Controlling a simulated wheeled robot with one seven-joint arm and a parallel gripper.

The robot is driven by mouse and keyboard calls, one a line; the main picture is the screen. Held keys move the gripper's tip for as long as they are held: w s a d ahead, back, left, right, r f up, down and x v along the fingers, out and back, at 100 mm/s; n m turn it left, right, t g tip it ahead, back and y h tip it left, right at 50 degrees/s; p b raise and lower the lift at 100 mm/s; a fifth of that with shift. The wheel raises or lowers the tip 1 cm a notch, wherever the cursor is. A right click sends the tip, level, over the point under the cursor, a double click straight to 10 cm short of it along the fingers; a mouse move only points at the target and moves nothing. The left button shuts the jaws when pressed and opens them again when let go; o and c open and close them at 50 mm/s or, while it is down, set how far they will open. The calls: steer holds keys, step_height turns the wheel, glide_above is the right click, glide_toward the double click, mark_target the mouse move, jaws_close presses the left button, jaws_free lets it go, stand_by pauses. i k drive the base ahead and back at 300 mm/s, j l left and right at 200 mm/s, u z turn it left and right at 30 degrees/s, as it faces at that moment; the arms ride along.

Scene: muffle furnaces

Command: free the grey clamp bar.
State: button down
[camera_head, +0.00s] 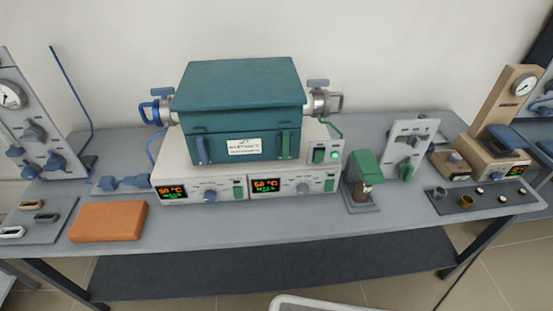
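A teal muffle furnace (240,100) with a closed lid stands on a white control base in the middle of the table. A metal end fitting with a grey bar-shaped handle (337,102) and a grey top knob (318,82) sits on its right side. A matching fitting with a blue handle (148,112) is on the left side. The grey handle looks like the grey clamp bar, but I cannot tell for sure, nor how it is fastened. My gripper is not in view.
The base (250,178) has two lit displays and a green switch. An orange brick (107,221) lies front left. A green-topped device (364,178) and a valve panel (407,148) stand to the right. A dark tray (485,198) holds small rings. The table's front strip is mostly clear.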

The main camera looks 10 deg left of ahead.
mark_target(317, 84)
steer(key=i+l+u, duration=0.25)
steer(key=i, duration=0.2)
steer(key=i+l+u, duration=0.3)
steer(key=i+l, duration=0.1)
